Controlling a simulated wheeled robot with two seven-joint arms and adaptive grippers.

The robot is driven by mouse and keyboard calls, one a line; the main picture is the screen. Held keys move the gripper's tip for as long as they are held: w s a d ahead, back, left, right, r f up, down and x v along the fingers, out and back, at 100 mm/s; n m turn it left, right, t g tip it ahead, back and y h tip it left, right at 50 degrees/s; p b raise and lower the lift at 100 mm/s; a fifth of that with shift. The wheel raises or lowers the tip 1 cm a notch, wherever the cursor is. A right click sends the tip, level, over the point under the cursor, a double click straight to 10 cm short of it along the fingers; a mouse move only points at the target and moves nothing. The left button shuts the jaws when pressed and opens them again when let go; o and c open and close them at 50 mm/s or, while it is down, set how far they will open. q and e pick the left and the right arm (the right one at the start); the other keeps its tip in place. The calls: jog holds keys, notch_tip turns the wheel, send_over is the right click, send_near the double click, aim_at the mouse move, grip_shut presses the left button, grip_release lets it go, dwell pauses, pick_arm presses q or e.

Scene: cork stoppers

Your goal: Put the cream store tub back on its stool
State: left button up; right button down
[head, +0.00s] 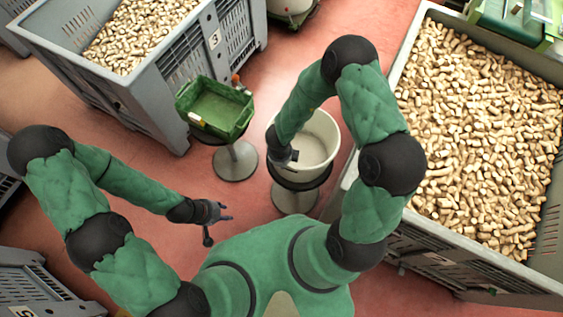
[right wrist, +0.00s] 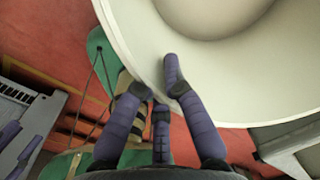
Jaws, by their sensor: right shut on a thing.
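The cream store tub (head: 322,135) is round, upright and empty inside as far as I see. It stands directly over a round stool (head: 295,198) with a dark top and grey base; I cannot tell if it rests on the top or hangs just above. My right gripper (head: 285,157) is shut on the tub's left rim. In the right wrist view the fingers (right wrist: 152,92) straddle the wall of the tub (right wrist: 245,70), one inside and the others outside. My left gripper (head: 219,220) is open and empty, low over the floor to the left.
A green tray (head: 214,104) sits on another stool (head: 236,160) just left of the tub. A big grey crate of corks (head: 175,90) stands at upper left, and another cork bin (head: 405,50) fills the right side. Red floor is free around the stools.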

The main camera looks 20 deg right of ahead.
jog(key=c, duration=1.3)
grip_release()
jog(key=shift+f, duration=0.1)
jog(key=shift+c, duration=0.2)
notch_tip(320, 180, up, 12)
jog(key=p, duration=0.6)
jog(key=s+a+f+n+y, duration=0.2)
jog(key=s+n, duration=0.3)
jog(key=n, duration=0.9)
jog(key=s+a+f+n+y, duration=0.2)
jog(key=s+a+f+n, duration=0.2)
jog(key=n, duration=1)
jog(key=shift+s+a+f+y, duration=0.25)
jog(key=shift+s+f+y, duration=0.15)
jog(key=shift+s+f, duration=0.15)
